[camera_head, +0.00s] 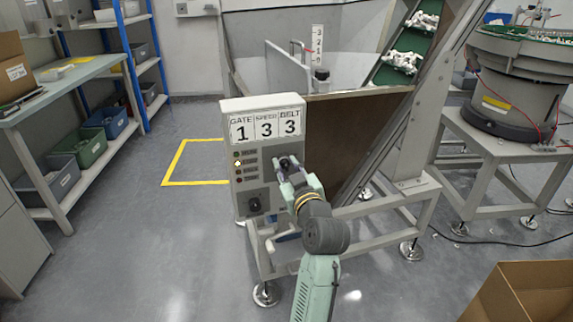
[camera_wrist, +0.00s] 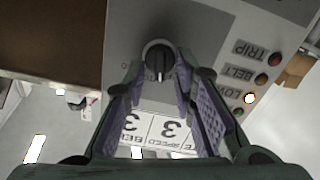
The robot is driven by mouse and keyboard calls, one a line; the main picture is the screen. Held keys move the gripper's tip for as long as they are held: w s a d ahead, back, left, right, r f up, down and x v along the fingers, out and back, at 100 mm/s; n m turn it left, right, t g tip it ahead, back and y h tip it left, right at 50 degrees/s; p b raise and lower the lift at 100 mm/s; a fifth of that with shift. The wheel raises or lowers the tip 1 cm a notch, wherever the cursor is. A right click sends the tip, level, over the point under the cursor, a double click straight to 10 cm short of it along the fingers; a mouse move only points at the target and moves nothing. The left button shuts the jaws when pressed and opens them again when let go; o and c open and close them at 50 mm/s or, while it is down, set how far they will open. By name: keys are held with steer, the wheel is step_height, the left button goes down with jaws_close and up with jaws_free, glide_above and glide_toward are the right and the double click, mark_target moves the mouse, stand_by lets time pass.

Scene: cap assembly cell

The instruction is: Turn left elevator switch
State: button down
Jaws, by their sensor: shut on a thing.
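A light-grey control box (camera_head: 264,108) stands on the machine frame. The knob's pointer line is about vertical in the wrist view. A second black knob (camera_head: 254,205) is lower left on the panel, with nothing touching it.
The box's sign (camera_head: 265,126) reads GATE 1, SPEED 3, BELT 3. One indicator lamp (camera_head: 238,163) glows. A sloped conveyor (camera_head: 404,60) with white parts rises behind. A bowl feeder (camera_head: 515,85) stands right, shelves left. A cardboard box (camera_head: 535,290) is lower right.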

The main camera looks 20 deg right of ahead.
steer(key=m+p, duration=0.1)
steer(key=m, duration=0.1)
steer(key=m+p, duration=0.1)
steer(key=m, duration=0.1)
steer(key=m+p, duration=0.1)
steer(key=m, duration=0.1)
steer(key=shift+d, duration=0.25)
steer(key=m+p, duration=0.1)
steer(key=m, duration=0.2)
steer(key=m+p, duration=0.1)
steer(key=m, duration=0.1)
steer(key=shift+d+f+m+p, duration=0.15)
steer(key=shift+d+m+p, duration=0.05)
steer(key=shift+m+p, duration=0.2)
steer(key=c, duration=1.4)
jaws_free()
steer(key=shift+c, duration=0.2)
steer(key=s, duration=1.2)
steer(key=shift+a, duration=0.25)
